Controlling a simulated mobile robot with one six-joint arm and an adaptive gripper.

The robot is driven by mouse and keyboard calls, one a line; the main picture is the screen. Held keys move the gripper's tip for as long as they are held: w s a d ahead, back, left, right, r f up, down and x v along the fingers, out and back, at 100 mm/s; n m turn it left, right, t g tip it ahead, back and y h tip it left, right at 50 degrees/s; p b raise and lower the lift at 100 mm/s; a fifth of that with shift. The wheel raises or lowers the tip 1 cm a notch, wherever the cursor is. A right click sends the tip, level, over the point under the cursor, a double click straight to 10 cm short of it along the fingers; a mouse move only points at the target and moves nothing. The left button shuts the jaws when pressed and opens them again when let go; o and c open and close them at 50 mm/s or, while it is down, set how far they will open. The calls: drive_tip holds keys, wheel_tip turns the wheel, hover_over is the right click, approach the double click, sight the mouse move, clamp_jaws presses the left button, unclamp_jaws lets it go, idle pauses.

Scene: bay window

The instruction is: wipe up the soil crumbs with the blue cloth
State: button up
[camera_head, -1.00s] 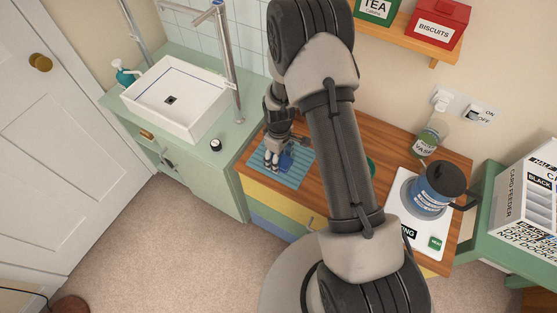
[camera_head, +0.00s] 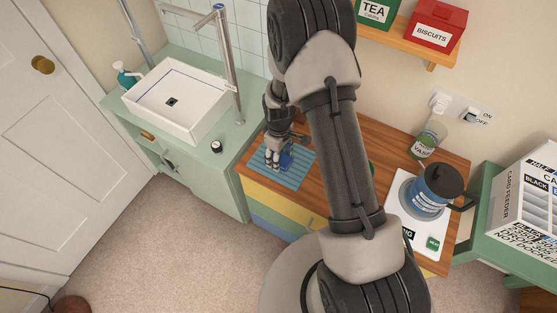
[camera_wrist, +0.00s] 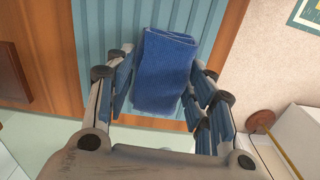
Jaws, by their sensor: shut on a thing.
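The blue cloth (camera_wrist: 165,72) is folded and sits between the two fingers of my gripper (camera_wrist: 158,95) in the wrist view. My gripper is shut on it. In the head view my gripper (camera_head: 279,163) is over the blue ribbed mat (camera_head: 297,178), and a small part of the cloth (camera_head: 287,160) shows beside the fingers. The ribbed mat (camera_wrist: 108,30) lies under the cloth in the wrist view. I cannot tell whether the cloth touches the mat. No soil crumbs can be made out in either view; my arm hides part of the wooden top.
The mat lies on a wooden counter (camera_head: 322,193). A white sink (camera_head: 178,107) with a tall tap stands to the left. A blue jug (camera_head: 434,190) on a white base and a vase bottle (camera_head: 430,138) stand to the right. A shelf (camera_head: 402,38) with tins is above.

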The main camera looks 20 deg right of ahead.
drive_tip(key=shift+r+p, duration=1.15)
drive_tip(key=shift+r, duration=0.9)
